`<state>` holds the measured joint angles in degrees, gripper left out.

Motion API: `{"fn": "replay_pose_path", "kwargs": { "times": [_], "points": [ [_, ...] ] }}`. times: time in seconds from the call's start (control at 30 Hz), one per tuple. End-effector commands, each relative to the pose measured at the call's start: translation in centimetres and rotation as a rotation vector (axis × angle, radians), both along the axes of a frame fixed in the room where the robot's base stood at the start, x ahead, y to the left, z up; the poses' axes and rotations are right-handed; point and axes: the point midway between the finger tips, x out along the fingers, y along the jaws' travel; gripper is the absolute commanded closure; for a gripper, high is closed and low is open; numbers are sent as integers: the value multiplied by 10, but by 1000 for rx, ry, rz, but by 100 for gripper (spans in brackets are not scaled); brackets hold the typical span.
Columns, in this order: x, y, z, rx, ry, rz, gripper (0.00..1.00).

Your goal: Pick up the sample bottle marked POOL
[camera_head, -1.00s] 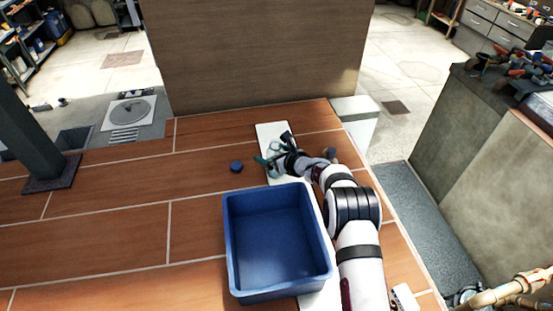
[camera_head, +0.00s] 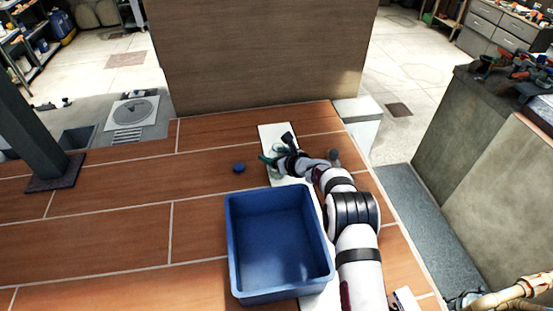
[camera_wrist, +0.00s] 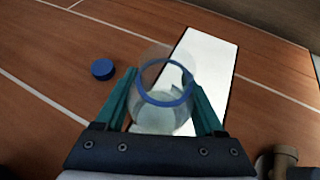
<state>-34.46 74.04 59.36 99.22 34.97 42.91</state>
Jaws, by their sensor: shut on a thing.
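A clear sample bottle (camera_wrist: 161,110) with a blue ring at its open mouth stands between my gripper's green fingers in the wrist view. My gripper (camera_wrist: 163,100) is shut on it, one finger at each side. No marking on the bottle can be read from here. In the head view my gripper (camera_head: 272,162) is over the white strip at the far part of the deck, and the bottle there is small and mostly unclear. I cannot tell whether the bottle is touching the strip.
A round blue cap (camera_head: 239,168) lies on the brown tiles left of my gripper; it also shows in the wrist view (camera_wrist: 103,69). An empty blue bin (camera_head: 233,255) stands nearer. The white strip (camera_wrist: 211,60) runs under the bottle. A wooden panel (camera_head: 260,55) rises beyond.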

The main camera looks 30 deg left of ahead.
Motion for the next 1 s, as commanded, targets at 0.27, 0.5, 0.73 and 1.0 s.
{"fn": "replay_pose_path", "kwargs": {
  "times": [0.27,0.5,0.73,1.0],
  "points": [
    [0,0,11,2,-1,0,93],
    [0,1,36,2,-2,0,93],
    [6,-21,54,2,0,-1,93],
    [14,-60,78,2,-2,-2,93]
  ]
}}
